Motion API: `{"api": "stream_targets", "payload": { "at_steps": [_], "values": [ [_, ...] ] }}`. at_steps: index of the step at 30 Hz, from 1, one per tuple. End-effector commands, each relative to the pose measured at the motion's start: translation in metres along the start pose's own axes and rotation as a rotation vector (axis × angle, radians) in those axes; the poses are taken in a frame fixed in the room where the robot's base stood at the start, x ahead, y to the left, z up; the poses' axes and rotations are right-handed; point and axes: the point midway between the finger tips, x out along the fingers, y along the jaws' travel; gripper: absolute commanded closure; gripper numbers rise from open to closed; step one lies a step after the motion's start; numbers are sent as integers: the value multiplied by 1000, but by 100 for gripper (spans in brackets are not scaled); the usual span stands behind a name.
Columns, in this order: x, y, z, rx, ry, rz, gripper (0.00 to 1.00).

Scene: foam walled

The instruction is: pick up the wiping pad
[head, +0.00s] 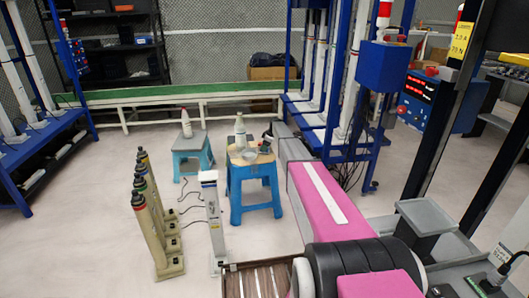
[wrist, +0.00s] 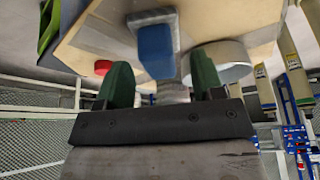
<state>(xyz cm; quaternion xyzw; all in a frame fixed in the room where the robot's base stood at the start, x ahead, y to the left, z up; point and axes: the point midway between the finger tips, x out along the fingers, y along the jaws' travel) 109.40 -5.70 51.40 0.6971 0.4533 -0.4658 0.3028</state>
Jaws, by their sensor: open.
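In the wrist view my gripper (wrist: 161,68) is open, with its two green fingers apart. A blue block with a grey edge, which looks like the wiping pad (wrist: 155,50), shows beyond and between the fingertips, against a pale wooden top (wrist: 105,32). I see no finger closed on it. A grey ribbed piece (wrist: 173,90) shows between the fingers; I cannot tell what it belongs to. In the head view the blue stool (head: 236,197) has a wooden top. The pad cannot be made out there.
A pale round bowl (wrist: 222,62) is close to the right finger; a red round thing (wrist: 103,67) is near the left. In the head view a pale bottle (head: 240,131) stands on the stool. A second stool (head: 190,160) is behind; several tan cylinders (head: 149,212) stand left.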

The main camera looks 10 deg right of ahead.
Motion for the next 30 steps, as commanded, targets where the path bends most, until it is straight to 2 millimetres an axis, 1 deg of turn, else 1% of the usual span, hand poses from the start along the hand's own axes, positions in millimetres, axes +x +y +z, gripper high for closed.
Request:
{"api": "stream_targets", "payload": {
  "at_steps": [1,4,11,12,14,15,17,19,20,26,30],
  "values": [
    [8,1,0,0,0,0,38],
    [18,1,0,1,0,0,38],
    [19,0,0,0,0,0,38],
    [19,0,0,0,0,0,51],
    [19,0,0,0,0,0,71],
    [19,0,0,0,0,0,76],
    [19,0,0,0,0,0,76],
    [19,0,0,0,0,0,84],
    [19,0,0,0,0,1,100],
    [15,0,-1,0,0,0,100],
    [-2,0,-8,0,0,2,100]
  ]
}}
